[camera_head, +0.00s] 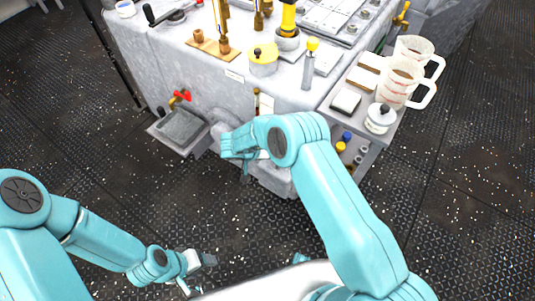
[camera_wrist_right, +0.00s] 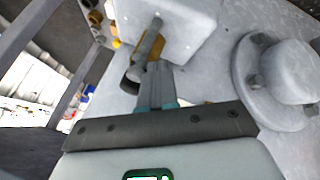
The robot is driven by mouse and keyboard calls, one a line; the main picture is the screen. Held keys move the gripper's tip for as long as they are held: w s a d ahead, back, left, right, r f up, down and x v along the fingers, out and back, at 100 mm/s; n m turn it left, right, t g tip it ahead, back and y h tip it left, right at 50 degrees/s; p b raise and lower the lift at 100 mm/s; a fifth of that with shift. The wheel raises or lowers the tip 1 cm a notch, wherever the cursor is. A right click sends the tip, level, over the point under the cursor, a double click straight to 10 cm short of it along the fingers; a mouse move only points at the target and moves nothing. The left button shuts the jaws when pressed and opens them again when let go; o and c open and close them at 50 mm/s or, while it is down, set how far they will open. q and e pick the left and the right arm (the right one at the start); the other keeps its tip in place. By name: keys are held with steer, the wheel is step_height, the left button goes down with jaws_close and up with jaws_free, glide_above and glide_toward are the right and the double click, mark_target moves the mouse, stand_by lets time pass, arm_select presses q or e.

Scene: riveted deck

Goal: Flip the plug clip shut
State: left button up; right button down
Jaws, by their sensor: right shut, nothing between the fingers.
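In the right wrist view a pale grey box (camera_wrist_right: 185,25) is fixed to the machine's front. A grey bar or lever (camera_wrist_right: 150,42) stands out from it, with a dark round end by my fingers. I cannot tell for certain whether this is the plug clip or whether it is open. My right gripper (camera_wrist_right: 157,70) is shut and empty, its tips close to the bar; contact is unclear. In the head view my right arm hides most of this spot. My left gripper (camera_head: 204,261) hangs low over the deck, away from the machine; its jaws are too small to read.
A round bolted flange (camera_wrist_right: 285,75) stands right of my right gripper. A grey basin (camera_head: 180,130) under a red-handled tap (camera_head: 180,97) juts out to the left. A side shelf holds measuring jugs (camera_head: 400,82) and a lidded white pot (camera_head: 380,118). The deck is open on the right.

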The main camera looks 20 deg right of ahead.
steer(key=shift+w+d+m+g, duration=0.15)
steer(key=shift+m+g, duration=0.15)
steer(key=shift+m, duration=0.2)
steer(key=shift+w+d, duration=0.15)
steer(key=shift+w, duration=0.15)
steer(key=shift+s, duration=0.15)
stand_by(1.4)
